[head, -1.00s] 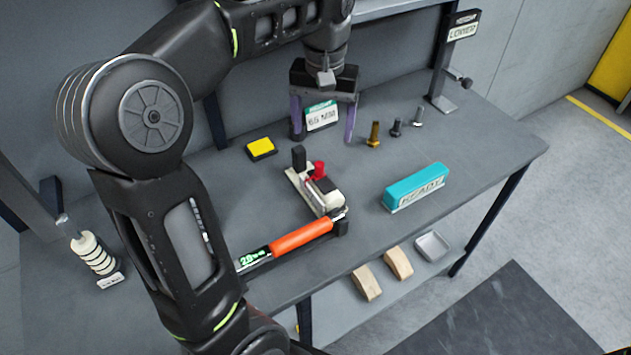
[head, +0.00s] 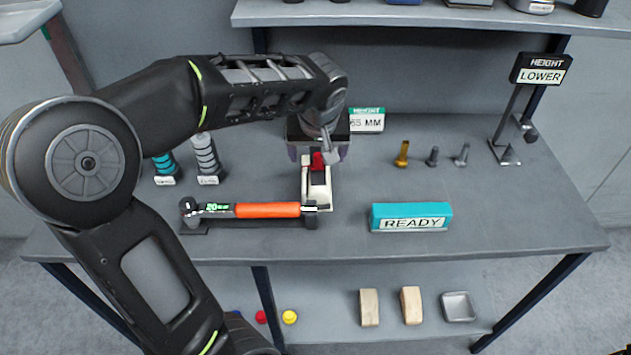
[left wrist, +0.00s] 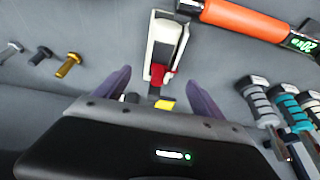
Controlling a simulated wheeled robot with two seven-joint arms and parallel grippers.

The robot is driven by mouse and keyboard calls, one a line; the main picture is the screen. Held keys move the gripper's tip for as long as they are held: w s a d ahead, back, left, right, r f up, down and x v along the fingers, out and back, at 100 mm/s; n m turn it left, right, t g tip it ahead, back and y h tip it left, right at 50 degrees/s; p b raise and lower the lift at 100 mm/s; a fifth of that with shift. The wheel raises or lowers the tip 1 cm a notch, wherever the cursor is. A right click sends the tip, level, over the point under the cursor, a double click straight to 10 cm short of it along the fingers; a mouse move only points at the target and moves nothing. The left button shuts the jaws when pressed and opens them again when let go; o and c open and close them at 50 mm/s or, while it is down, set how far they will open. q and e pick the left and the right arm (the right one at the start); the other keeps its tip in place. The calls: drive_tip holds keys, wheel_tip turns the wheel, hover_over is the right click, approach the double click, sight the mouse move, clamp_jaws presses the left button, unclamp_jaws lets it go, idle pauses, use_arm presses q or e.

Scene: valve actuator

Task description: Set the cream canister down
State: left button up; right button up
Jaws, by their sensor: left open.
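I make out no cream canister in the head view or the left wrist view. My left gripper (head: 318,153) is in the middle of the bench in the head view, above the far end of a cream and black fixture with a red part (head: 318,192). In the left wrist view the purple fingers of this gripper (left wrist: 158,78) stand apart with nothing held between them. The fixture (left wrist: 163,42) lies beyond the fingertips there. A small yellow block (left wrist: 166,103) shows between the fingers. My right gripper is in neither view.
An orange-handled torque wrench (head: 267,210) lies along the front. Several bolts (head: 433,157), a teal READY block (head: 411,217) and a height stand (head: 507,150) are right. A shelf (head: 400,14) overhangs the back. Bench between bolts and READY block is clear.

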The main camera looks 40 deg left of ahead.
sight(316, 166)
use_arm(q)
drive_tip(key=shift+a, duration=0.35)
drive_tip(key=shift+d, duration=0.1)
drive_tip(key=shift+d, duration=0.1)
drive_tip(key=shift+x, duration=1.35)
drive_tip(key=shift+w+f+p, duration=0.1)
drive_tip(key=shift+f+p, duration=0.3)
drive_tip(key=shift+f, duration=0.05)
drive_tip(key=p+x, duration=0.1)
drive_tip(key=x, duration=0.3)
drive_tip(key=shift+f, duration=0.15)
